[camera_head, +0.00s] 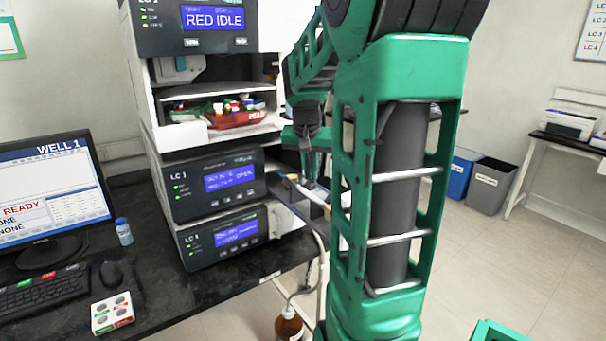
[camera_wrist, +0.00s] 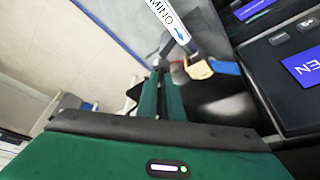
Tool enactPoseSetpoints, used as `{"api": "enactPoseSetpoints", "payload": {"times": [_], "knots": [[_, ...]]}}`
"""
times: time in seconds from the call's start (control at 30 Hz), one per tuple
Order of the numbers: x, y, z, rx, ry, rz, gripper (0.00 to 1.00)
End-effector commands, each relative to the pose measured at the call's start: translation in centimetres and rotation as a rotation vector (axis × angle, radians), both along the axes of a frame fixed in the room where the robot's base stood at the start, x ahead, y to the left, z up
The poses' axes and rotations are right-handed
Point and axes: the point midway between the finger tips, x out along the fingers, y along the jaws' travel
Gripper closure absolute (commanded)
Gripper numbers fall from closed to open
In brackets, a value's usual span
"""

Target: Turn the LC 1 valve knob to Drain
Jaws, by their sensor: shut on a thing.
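The upper LC 1 module (camera_head: 215,182) stands in the stack left of my arm, with a lit blue screen that seems to include the word OPEN. My gripper (camera_head: 316,188) is at the right side of the stack, by a narrow bracket. In the wrist view my gripper's green fingers (camera_wrist: 165,72) come close together at a small grey part, which I take for the valve knob (camera_wrist: 183,45). The fingers largely hide it, so its pointing direction cannot be told. A tan piece (camera_wrist: 199,69) sits just right of the fingertips. A label ending in MINO (camera_wrist: 163,14) is above.
A second LC 1 module (camera_head: 228,236) sits below the first. A brown bottle (camera_head: 289,325) stands low beside the bench. The monitor (camera_head: 50,190), keyboard and a small vial are on the black bench at left. Bins (camera_head: 490,183) stand against the far wall, with open floor before them.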

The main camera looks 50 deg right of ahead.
Motion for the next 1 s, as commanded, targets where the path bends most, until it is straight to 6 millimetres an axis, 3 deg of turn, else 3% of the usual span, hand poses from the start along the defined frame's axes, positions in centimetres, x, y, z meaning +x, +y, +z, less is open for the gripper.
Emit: {"api": "enactPoseSetpoints", "payload": {"times": [0.37,0.47,0.5,0.83,1.0], "knots": [[0.3,0.3,0.1,0.0,-0.002,0.066,1.0],[0.3,0.3,0.1,0.0,-0.003,0.065,0.76],[0.3,0.3,0.1,0.0,-0.002,0.064,0.74],[0.1,0.2,0.3,0.0,-0.002,0.058,0.74],[-0.2,0.9,2.2,-0.002,-0.004,0.059,0.74]]}}
